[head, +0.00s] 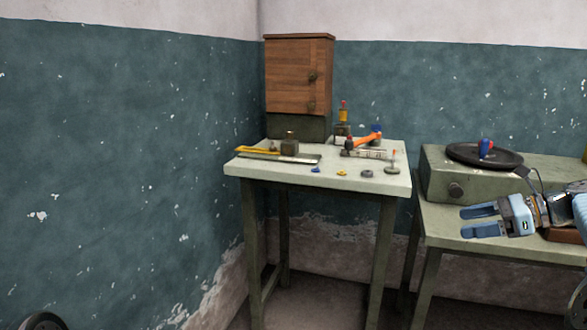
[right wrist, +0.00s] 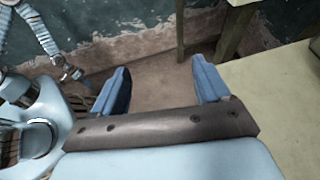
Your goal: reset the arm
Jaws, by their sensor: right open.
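My right gripper (head: 481,220) comes in from the right in the head view, with its two blue fingers pointing left. The fingers are spread apart with nothing between them. It shows in front of the right-hand table (head: 483,247), near that table's left end. In the right wrist view, the gripper's fingers (right wrist: 163,88) are wide apart, with only the floor seen between them. My left gripper does not show in the head view.
A smaller table (head: 300,176) in the corner bears a wooden cabinet (head: 290,75), an orange-headed tool (head: 368,138) and several small items. A green-grey box (head: 440,183) with a dark round plate (head: 470,153) stands on the right-hand table. Floor shows between the tables.

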